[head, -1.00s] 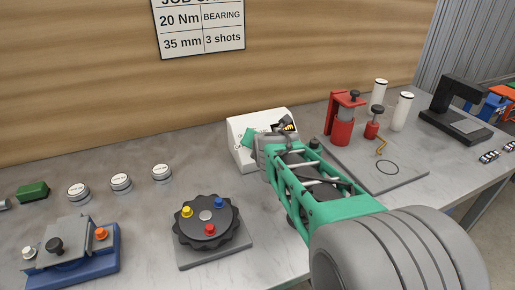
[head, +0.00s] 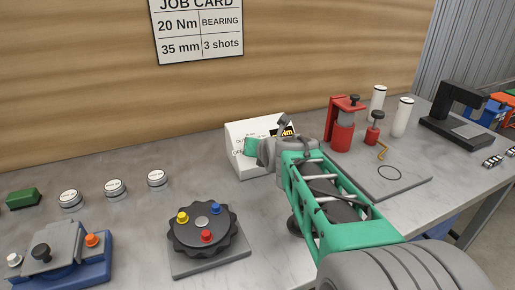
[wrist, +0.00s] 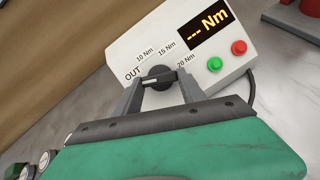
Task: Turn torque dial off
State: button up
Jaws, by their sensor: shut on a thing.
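The torque dial (wrist: 158,78) is a small black knob on the front of a white control box (wrist: 125,50). Printed labels OUT, 10 Nm, 15 Nm and 20 Nm are arranged around it. A pale mark on the knob sits at its left side, towards OUT. My gripper (wrist: 160,86) has one grey finger on each side of the dial and is shut on it. The box's display (wrist: 208,29) reads "--- Nm" in orange. In the head view the box (head: 243,130) is partly behind my gripper (head: 262,148), and the dial is hidden there.
A green button (wrist: 214,64) and a red button (wrist: 239,47) are close right of the dial. A black turntable (head: 203,228) stands in front left, a blue fixture (head: 65,262) farther left. A red press (head: 343,125) and a grey plate (head: 400,180) are at right.

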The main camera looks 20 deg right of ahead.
jog(key=o, duration=1.4)
jog(key=shift+c, duration=0.2)
jog(key=v, duration=0.8)
jog(key=shift+b, duration=0.3)
